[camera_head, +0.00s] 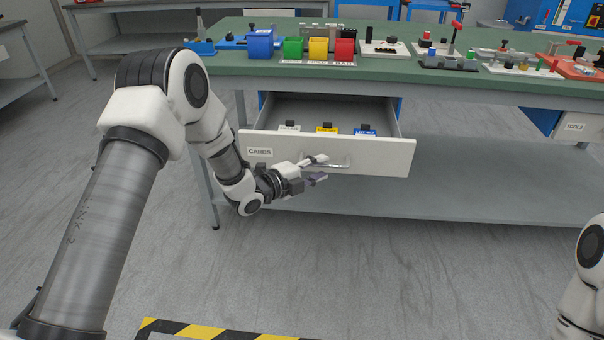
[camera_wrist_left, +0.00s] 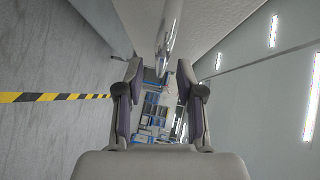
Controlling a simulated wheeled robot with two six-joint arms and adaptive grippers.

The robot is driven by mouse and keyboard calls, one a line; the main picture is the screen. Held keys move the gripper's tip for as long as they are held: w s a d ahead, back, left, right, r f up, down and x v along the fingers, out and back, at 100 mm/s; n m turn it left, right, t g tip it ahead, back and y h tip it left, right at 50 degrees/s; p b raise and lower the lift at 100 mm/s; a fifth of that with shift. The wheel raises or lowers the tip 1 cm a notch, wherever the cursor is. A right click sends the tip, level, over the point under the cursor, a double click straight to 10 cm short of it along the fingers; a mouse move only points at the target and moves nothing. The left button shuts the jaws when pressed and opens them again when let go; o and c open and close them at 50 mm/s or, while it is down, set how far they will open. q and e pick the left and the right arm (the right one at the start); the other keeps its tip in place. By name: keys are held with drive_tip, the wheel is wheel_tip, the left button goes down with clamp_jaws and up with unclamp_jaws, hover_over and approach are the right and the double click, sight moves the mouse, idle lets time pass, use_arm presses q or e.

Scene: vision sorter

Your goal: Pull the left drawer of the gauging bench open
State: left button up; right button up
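The left drawer (camera_head: 375,153) of the gauging bench, labelled CARDS, stands pulled out, with its inside visible in the head view. Its metal bar handle (camera_head: 338,166) is on the front panel, and the bar also shows at the top of the left wrist view (camera_wrist_left: 168,40). My left gripper (camera_head: 319,169) is at the handle, in front of the panel. In the wrist view its two fingers (camera_wrist_left: 157,68) are apart, with the bar's end appearing between the tips. Whether either finger touches the bar I cannot tell. My right gripper is out of view.
Several tabbed cards (camera_head: 326,129) stand inside the drawer. The green bench top (camera_head: 440,75) holds coloured bins (camera_head: 318,49) and fixtures. A lower shelf (camera_head: 450,180) runs beneath. A TOOLS drawer (camera_head: 574,127) is at right.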

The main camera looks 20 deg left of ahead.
use_arm(q)
drive_tip(key=v, duration=0.9)
drive_tip(key=shift+s+f, duration=0.1)
drive_tip(key=s+d+f+n+g+y, duration=0.1)
drive_tip(key=s+d+f+n+g, duration=0.15)
drive_tip(key=s+f, duration=0.65)
drive_tip(key=s+d+f+n+g+y, duration=0.2)
drive_tip(key=s+d+f+g, duration=0.3)
drive_tip(key=f, duration=0.8)
drive_tip(key=s+a+f+n+g+y, duration=0.1)
drive_tip(key=s+f+n+g, duration=0.15)
drive_tip(key=s, duration=0.35)
drive_tip(key=s+a+f+n+g+y, duration=0.1)
drive_tip(key=s+f+n, duration=0.25)
drive_tip(key=s, duration=0.35)
drive_tip(key=s+a+n+g+y, duration=0.35)
drive_tip(key=s+n, duration=0.55)
drive_tip(key=n, duration=0.3)
wheel_tip(320, 180, up, 27)
drive_tip(key=p, duration=2.7)
drive_tip(key=shift+w+a, duration=0.35)
drive_tip(key=shift+a, duration=0.05)
